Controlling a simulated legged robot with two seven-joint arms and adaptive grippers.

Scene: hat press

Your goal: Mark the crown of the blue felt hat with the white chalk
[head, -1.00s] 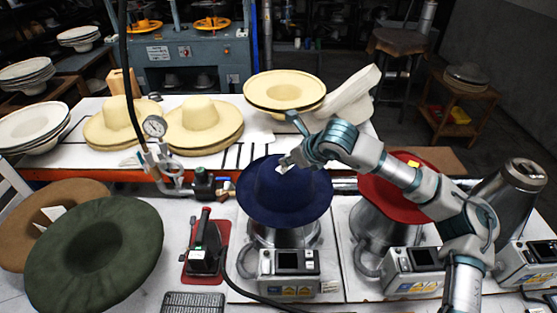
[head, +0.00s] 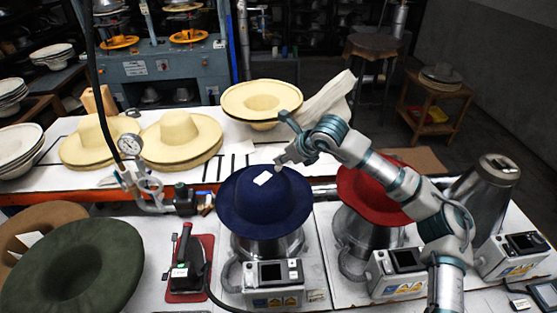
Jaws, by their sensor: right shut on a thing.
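The blue felt hat (head: 240,205) sits brim down over a metal form on the bench, crown up. A small white patch (head: 262,178) lies on top of its crown; I cannot tell whether it is a tag or a mark. My right gripper (head: 281,161) is just above and right of the crown, at its far side, and looks apart from it. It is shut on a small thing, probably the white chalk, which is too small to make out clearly. My left gripper is not in view.
A red hat (head: 365,196) on another metal form stands to the right, under my right arm. A red-based iron (head: 187,262), a green hat (head: 75,265) and a brown hat (head: 40,222) lie left. Cream hats (head: 180,135) fill the back table. A gauge with hose (head: 130,145) stands behind.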

